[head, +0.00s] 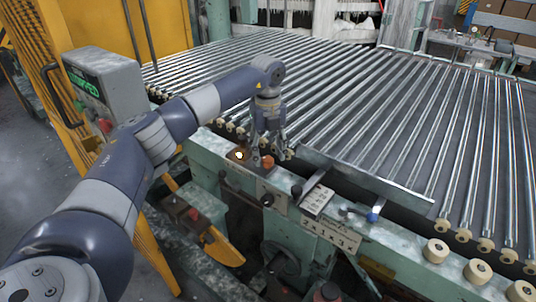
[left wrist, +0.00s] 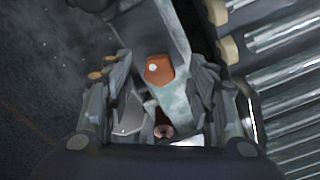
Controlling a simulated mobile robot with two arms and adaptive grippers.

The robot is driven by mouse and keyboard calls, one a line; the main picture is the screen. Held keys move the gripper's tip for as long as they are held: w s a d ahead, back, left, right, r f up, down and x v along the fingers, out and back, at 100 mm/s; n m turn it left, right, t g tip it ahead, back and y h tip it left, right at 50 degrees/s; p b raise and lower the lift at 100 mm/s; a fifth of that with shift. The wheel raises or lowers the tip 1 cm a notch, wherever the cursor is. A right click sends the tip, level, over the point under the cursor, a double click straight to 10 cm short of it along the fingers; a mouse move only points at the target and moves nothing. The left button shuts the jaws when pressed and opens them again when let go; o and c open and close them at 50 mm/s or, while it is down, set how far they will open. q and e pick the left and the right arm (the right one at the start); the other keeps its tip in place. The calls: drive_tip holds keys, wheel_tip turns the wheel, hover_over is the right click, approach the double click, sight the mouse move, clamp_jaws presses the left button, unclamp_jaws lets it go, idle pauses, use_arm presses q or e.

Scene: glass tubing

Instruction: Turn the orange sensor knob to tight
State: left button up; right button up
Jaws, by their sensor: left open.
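The orange sensor knob (head: 268,162) sits on the green machine frame at the edge of the roller bed. A white spot shows on it in the left wrist view (left wrist: 158,69). My left gripper (head: 271,152) is above and just behind the knob, pointing down. Its fingers are spread apart, and in the left wrist view the knob appears between the fingertips, with gaps on both sides. I cannot tell how far above the knob the fingertips are. My right gripper is in neither view.
The roller bed (head: 330,100) spreads behind and to the right. A grey control box (head: 105,85) with a green display stands at left. A small glowing lamp (head: 240,155) is left of the knob. A blue-handled lever (head: 372,217) and a lettered plate (head: 331,235) are to the right.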

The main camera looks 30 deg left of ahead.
use_arm(q)
drive_tip(key=shift+s+f, duration=0.1)
drive_tip(key=shift+f, duration=0.65)
drive_tip(key=c, duration=1)
drive_tip(key=shift+c, duration=0.4)
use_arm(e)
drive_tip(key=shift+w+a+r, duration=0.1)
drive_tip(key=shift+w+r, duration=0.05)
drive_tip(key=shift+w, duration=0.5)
